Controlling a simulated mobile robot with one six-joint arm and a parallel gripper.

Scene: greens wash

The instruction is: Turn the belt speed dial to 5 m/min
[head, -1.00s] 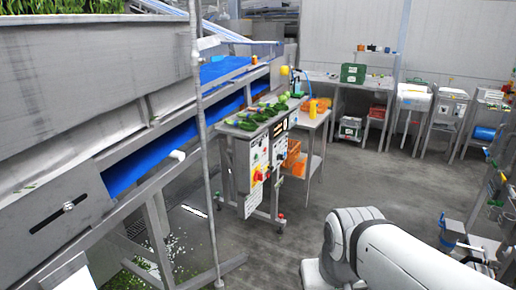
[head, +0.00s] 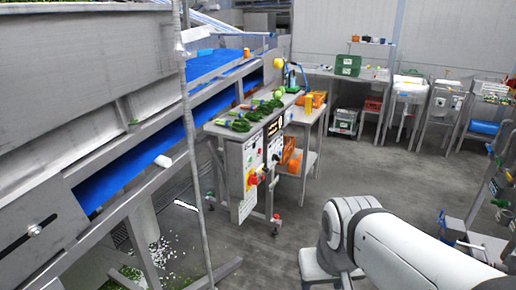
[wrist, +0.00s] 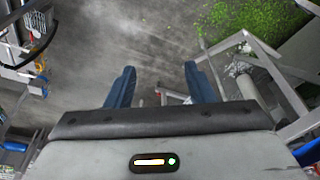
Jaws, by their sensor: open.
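A control panel (head: 251,153) stands at the end of a steel table in the middle of the head view. It carries a red and yellow switch (head: 252,180) and several small controls and labels. They are too small to tell which is the belt speed dial or where it points. My gripper (wrist: 158,85) shows in the wrist view with its two blue fingers apart and nothing between them. It points at the grey floor, away from the panel. In the head view my white arm is at the lower right and the gripper is hidden.
The blue conveyor belt (head: 142,160) runs along the left in a steel frame, with a thin upright post (head: 194,150) before it. Greens (head: 240,125) lie on the table above the panel. The grey floor (head: 285,235) between panel and arm is clear.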

